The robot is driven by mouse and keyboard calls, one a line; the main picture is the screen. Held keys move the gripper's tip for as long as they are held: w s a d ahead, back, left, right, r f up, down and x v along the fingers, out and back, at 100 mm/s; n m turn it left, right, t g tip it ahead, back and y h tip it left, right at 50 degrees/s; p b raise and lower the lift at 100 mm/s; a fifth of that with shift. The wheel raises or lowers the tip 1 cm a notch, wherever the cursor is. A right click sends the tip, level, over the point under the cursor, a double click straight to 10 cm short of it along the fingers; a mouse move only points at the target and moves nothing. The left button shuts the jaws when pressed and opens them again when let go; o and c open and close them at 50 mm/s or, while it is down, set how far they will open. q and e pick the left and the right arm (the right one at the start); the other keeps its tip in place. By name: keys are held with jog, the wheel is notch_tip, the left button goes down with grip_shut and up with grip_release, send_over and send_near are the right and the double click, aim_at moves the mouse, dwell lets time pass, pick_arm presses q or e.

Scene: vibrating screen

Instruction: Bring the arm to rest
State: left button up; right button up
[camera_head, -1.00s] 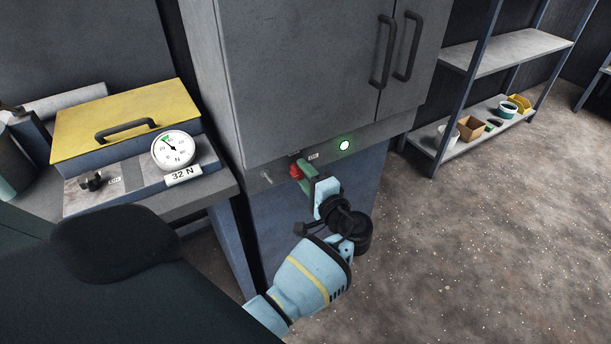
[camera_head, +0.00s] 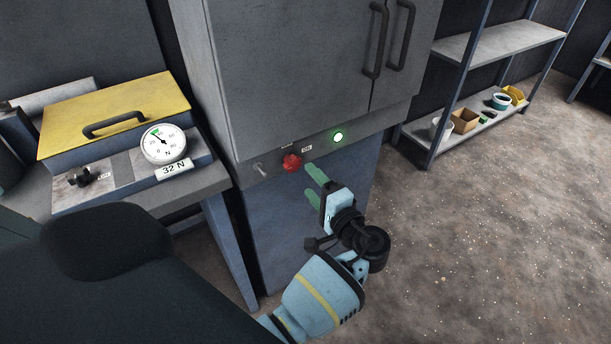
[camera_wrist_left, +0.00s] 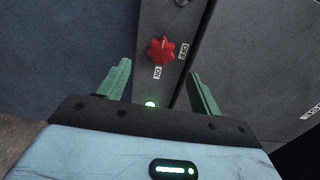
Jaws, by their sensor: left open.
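My left gripper (camera_head: 312,184) is open and empty, its two green fingers spread apart. It is in front of the grey cabinet's lower strip, apart from the red knob (camera_head: 291,162). In the left wrist view the red knob (camera_wrist_left: 160,51) lies beyond the gap between the fingers (camera_wrist_left: 160,88), with ON and OFF labels beside it. A green lamp (camera_head: 338,137) glows to the right of the knob in the head view. It also shows in the left wrist view (camera_wrist_left: 150,104). My right gripper is not in view.
The grey cabinet (camera_head: 290,70) has two dark handles. At the left, a bench holds a yellow-lidded box (camera_head: 115,112) and a dial gauge (camera_head: 163,144) with a "32 N" label. A shelf rack (camera_head: 500,42) with small containers stands at the right. The floor (camera_head: 480,230) is clear.

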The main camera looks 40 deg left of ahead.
pick_arm(q)
jog(key=shift+v, duration=0.75)
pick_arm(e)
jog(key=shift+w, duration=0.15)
